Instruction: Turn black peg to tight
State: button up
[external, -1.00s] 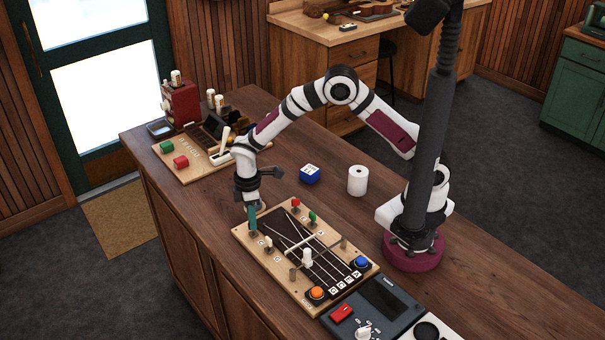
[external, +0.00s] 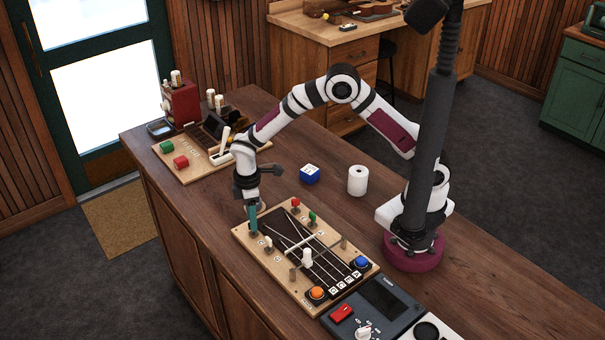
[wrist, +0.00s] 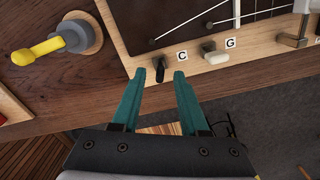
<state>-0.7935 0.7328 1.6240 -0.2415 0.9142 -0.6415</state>
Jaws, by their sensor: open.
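The black peg (wrist: 160,71) stands at the edge of the wooden string board, beside the letter C, in the wrist view. My gripper (wrist: 162,78) is open and empty of any held thing, its two teal fingertips on either side of the peg's near end. In the external view my gripper (external: 252,231) points down at the board's far left corner and hides the black peg there. Contact between fingers and peg cannot be told. The string board (external: 278,275) also holds a white peg (wrist: 214,54) by the letter G, a red peg (external: 295,203) and a green peg (external: 312,217).
A yellow-handled lever (wrist: 38,52) is left of the peg in the wrist view. Orange (external: 317,293) and blue (external: 361,263) buttons sit on the board's near end. A blue box (external: 310,174) and a white roll (external: 358,180) stand behind the board.

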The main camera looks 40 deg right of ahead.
notch_tip(320, 180, up, 15)
dwell(0.3)
jog(key=s+d+r+m, duration=0.1)
jog(key=s+d+m, duration=0.25)
jog(key=d, duration=0.45)
jog(key=s+d+r+m+y, duration=0.1)
jog(key=s+d+r+m, duration=0.1)
jog(key=d+m, duration=0.4)
jog(key=s+d+r+m, duration=0.1)
jog(key=s+d+m, duration=0.2)
jog(key=d, duration=0.6)
jog(key=s+d+f+m, duration=0.3)
jog(key=s+d+m, duration=0.2)
jog(key=s, duration=0.4)
jog(key=shift+s+f+m+y, duration=0.15)
jog(key=shift+s+m+y, duration=0.25)
jog(key=shift+m, duration=0.45)
jog(key=shift+w, duration=0.1)
